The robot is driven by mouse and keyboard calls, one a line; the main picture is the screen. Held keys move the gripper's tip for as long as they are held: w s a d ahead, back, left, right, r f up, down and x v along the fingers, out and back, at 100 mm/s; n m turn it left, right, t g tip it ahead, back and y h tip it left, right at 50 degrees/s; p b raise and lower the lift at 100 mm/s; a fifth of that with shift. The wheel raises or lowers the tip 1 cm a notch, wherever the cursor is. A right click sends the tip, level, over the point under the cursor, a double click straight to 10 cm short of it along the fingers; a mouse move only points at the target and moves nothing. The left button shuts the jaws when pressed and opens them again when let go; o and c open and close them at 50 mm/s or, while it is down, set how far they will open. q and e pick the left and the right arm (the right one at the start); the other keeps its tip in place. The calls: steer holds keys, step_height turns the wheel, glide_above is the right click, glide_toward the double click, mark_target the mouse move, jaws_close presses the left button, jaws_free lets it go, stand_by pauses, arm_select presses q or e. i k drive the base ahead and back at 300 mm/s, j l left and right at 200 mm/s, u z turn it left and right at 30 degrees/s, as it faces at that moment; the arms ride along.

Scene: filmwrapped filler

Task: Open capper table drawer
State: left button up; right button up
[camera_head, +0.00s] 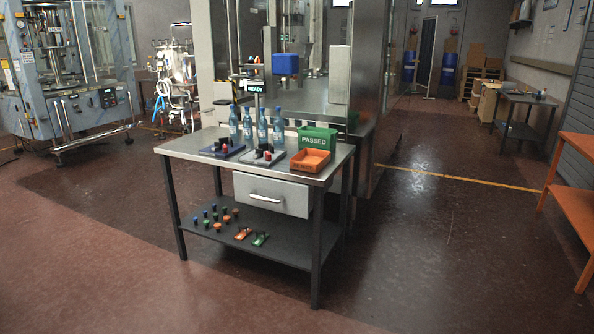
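The capper table (180,149) is a metal-topped table with dark legs, standing in the middle of the head view. Its drawer (290,199) is a grey box under the right part of the table top, with a pale horizontal bar handle (264,198) on its front. The drawer looks closed, with its front near the table's front edge. Neither of my grippers shows in this view, and nothing touches the handle.
Blue bottles (247,124), a green PASSED bin (318,139) and an orange tray (310,161) stand on the table top. Small coloured parts lie on the lower shelf (275,243). An orange table (577,200) stands at the right. The floor in front is clear.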

mark_target(287, 197)
steer(key=i+u, duration=0.15)
steer(key=i, duration=1.1)
steer(key=i+l+u, duration=0.1)
steer(key=i, duration=1.2)
steer(key=u, duration=0.2)
